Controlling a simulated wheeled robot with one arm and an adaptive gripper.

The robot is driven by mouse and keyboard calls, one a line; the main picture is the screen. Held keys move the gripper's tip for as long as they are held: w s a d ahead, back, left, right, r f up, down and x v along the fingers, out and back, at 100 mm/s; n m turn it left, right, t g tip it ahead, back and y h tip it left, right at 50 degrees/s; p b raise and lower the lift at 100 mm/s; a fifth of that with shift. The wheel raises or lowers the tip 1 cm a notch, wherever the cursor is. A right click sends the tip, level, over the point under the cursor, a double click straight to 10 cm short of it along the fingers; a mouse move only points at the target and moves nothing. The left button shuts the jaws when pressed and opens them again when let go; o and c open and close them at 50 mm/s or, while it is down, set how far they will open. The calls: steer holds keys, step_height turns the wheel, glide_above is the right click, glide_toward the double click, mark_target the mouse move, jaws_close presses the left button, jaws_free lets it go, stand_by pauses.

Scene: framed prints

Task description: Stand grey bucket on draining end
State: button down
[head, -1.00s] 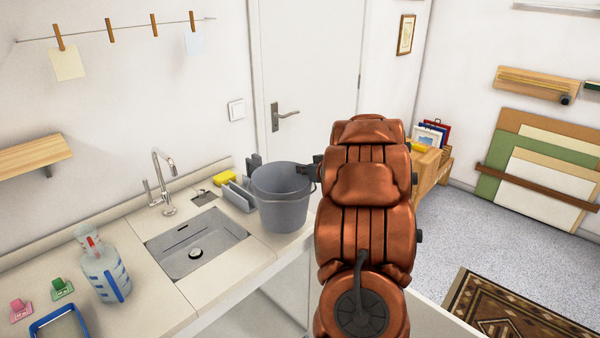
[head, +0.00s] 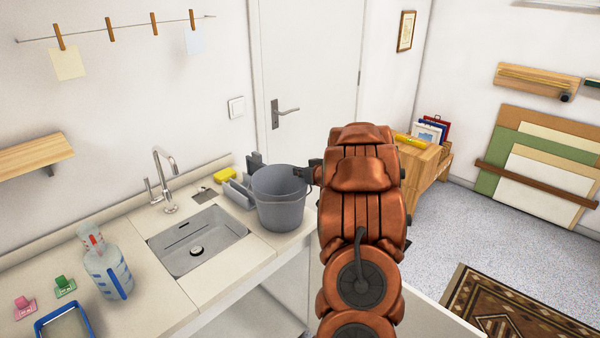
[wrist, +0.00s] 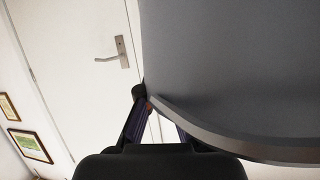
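The grey bucket (head: 281,208) is upright over the draining end (head: 252,252), the pale counter to the right of the sink. I cannot tell whether its base touches the counter. My gripper (head: 303,172) is at the right side of the bucket's rim, shut on it, mostly hidden behind my arm. In the wrist view the bucket wall (wrist: 235,70) fills the right side, and the dark fingers (wrist: 154,118) meet its rim. The far fingertip is hidden by the bucket.
The sink (head: 197,241) with its tap (head: 164,180) lies left of the bucket. A grey rack (head: 238,194) and yellow sponge (head: 226,174) stand close behind-left. A clear bottle (head: 106,270) is farther left. A door (head: 305,70) is behind.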

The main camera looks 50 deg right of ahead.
steer(key=shift+f, duration=0.15)
steer(key=c, duration=1.3)
jaws_free()
steer(key=shift+s+r, duration=0.1)
steer(key=shift+r, duration=0.1)
steer(key=b+v, duration=0.2)
steer(key=v, duration=0.9)
steer(key=shift+s+r, duration=0.1)
steer(key=shift+s, duration=0.3)
steer(key=shift+a, duration=0.1)
